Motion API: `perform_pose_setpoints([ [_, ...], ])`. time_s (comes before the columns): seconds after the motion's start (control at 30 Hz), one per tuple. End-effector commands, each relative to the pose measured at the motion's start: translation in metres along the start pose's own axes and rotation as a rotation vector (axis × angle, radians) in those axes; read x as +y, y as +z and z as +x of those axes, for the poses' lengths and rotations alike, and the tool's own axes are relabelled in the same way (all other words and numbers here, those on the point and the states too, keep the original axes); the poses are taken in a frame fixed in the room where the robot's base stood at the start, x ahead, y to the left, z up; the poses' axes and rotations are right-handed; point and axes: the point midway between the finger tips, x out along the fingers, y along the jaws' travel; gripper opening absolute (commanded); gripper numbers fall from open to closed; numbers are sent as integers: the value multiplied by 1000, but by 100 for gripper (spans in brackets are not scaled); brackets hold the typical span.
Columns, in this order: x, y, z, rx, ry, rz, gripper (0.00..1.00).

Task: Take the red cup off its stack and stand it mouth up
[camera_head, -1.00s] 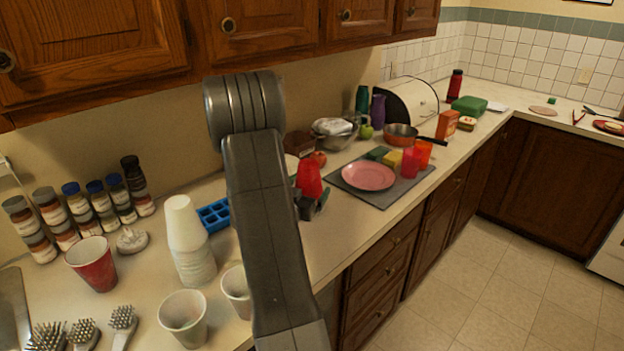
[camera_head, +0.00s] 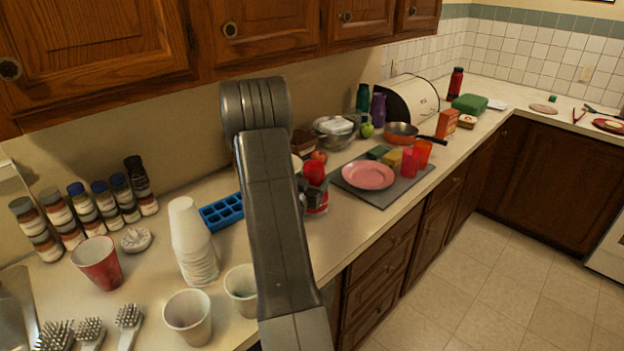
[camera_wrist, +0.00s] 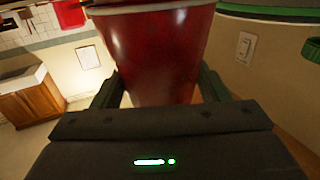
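My gripper (camera_wrist: 160,95) has a red cup (camera_wrist: 155,50) between its fingers, which press against both sides. In the wrist view the cup's wide end with a pale rim is toward the picture top and it narrows downward. In the head view my arm hides most of my gripper; red parts (camera_head: 314,172) show beside it, too small to tell how the cup is turned. A stack of white cups (camera_head: 198,265) stands mouth down on the counter at left, with no red cup on it. Another red cup (camera_head: 97,262) with a pale inside stands left of the stack.
Two pale cups (camera_head: 188,317) (camera_head: 241,290) stand in front of the stack. A blue tray (camera_head: 221,211), spice jars (camera_head: 85,210) and brushes (camera_head: 128,320) crowd the left. A pink plate (camera_head: 368,175) lies on a grey mat to the right. Cabinets (camera_head: 270,30) overhang the counter.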

Motion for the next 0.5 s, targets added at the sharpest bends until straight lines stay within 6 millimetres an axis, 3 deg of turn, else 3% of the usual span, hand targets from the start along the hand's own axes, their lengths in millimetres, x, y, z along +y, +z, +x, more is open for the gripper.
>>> perform_pose_setpoints([
  [0.5, 0, -7, 0, 2, 1, 1, 47],
])
